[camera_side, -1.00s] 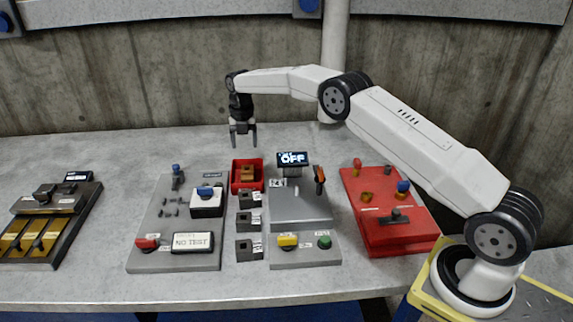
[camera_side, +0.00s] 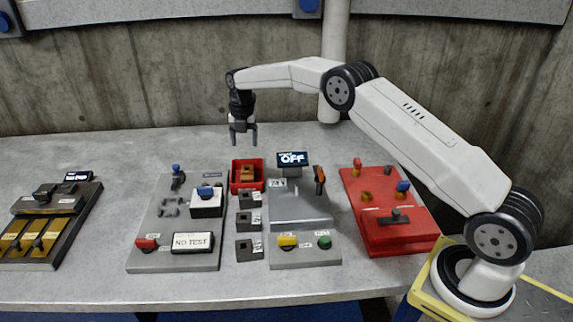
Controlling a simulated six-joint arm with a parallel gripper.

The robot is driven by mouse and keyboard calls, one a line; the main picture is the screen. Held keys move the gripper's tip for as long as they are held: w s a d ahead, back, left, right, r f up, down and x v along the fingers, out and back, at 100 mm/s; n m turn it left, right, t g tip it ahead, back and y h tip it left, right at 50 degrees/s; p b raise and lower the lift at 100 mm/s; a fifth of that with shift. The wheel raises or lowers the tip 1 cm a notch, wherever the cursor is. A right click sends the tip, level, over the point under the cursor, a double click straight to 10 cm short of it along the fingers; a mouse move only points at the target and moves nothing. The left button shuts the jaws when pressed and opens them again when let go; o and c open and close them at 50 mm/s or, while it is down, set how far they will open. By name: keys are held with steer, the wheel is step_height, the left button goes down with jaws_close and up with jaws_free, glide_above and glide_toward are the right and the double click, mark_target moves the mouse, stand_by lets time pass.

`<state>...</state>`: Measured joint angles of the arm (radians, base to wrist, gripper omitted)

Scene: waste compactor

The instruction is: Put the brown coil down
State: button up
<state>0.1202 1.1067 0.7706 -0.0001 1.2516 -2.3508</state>
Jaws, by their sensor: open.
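The brown coil (camera_side: 248,173) lies inside a small red bin (camera_side: 262,183) near the middle of the table. My gripper (camera_side: 243,138) hangs above the bin, pointing down, with its two fingers apart and nothing between them. There is clear space between the fingertips and the coil. The coil is small in this view, so its fine shape cannot be told.
Right of the bin stands a grey machine (camera_side: 300,225) with an "OFF" display (camera_side: 292,158). Several dark blocks (camera_side: 249,221) line up in front of the bin. A grey "NO TEST" panel (camera_side: 160,230) lies left, a red panel (camera_side: 375,235) right. The table behind is clear.

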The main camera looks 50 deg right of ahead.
steer(key=s+a+m, duration=0.2)
steer(key=s+m, duration=0.6)
steer(key=s, duration=0.3)
steer(key=s+a+m+t, duration=0.1)
steer(key=s+a+m, duration=0.2)
steer(key=s+m, duration=0.6)
steer(key=s+a+r+m+t, duration=0.1)
steer(key=s+a+m, duration=0.1)
steer(key=s+m, duration=0.6)
steer(key=s, duration=0.7)
steer(key=shift+a+m, duration=0.3)
